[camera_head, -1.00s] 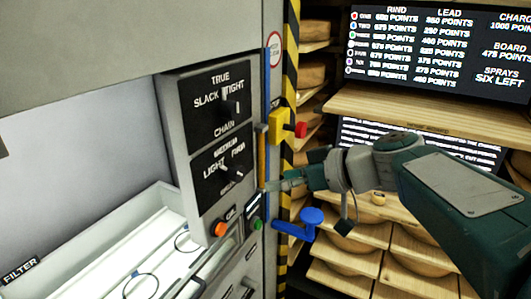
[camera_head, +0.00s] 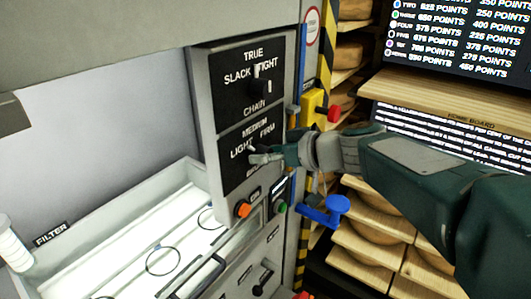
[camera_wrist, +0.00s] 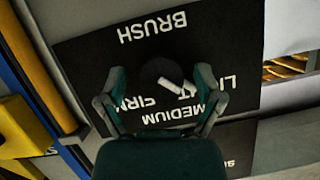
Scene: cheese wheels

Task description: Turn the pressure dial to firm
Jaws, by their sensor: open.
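The pressure dial is a dark round knob (camera_wrist: 160,70) on a black BRUSH panel (camera_head: 233,175) marked LIGHT, MEDIUM and FIRM. In the wrist view the panel appears upside down, and the knob's white pointer line slants down and right toward LIGHT. My gripper (camera_wrist: 162,74) is open there, with one finger on each side of the knob. Whether the fingers touch it I cannot tell. In the head view my gripper (camera_head: 256,156) is at the panel and largely covers the dial.
Above is a CHAIN dial (camera_head: 262,88) marked SLACK, TRUE and TIGHT. Below are an orange button (camera_head: 243,209) and a green button (camera_head: 282,207). A blue handle (camera_head: 325,210) and a yellow box with a red button (camera_head: 333,113) stand to the right. Cheese shelves lie beyond.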

